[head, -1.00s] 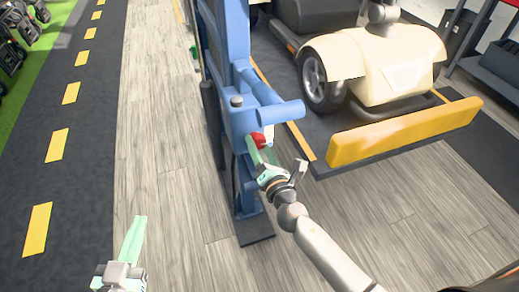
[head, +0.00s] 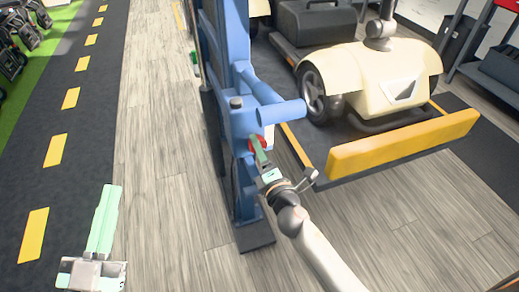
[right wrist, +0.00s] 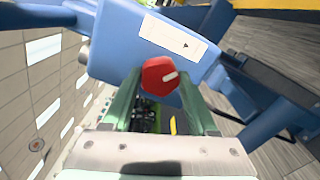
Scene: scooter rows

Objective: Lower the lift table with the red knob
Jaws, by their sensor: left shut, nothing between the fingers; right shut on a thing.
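The red knob (head: 257,143) is on the blue lift column (head: 238,125). In the right wrist view the knob (right wrist: 157,76) has a white mark pointing right and slightly up. My right gripper (head: 259,154) is shut on the knob, with a green finger on each side of it in the wrist view (right wrist: 160,92). The lift table (head: 403,143) has a yellow front edge and carries a cream scooter (head: 375,85). My left gripper (head: 104,218) is shut and empty, over the floor at lower left.
A white label (right wrist: 172,36) is on the blue housing above the knob. A stubby blue arm (head: 281,112) juts from the column just above my right gripper. Wood floor (head: 150,130) is clear left of the column. A dark shelf (head: 490,60) stands at upper right.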

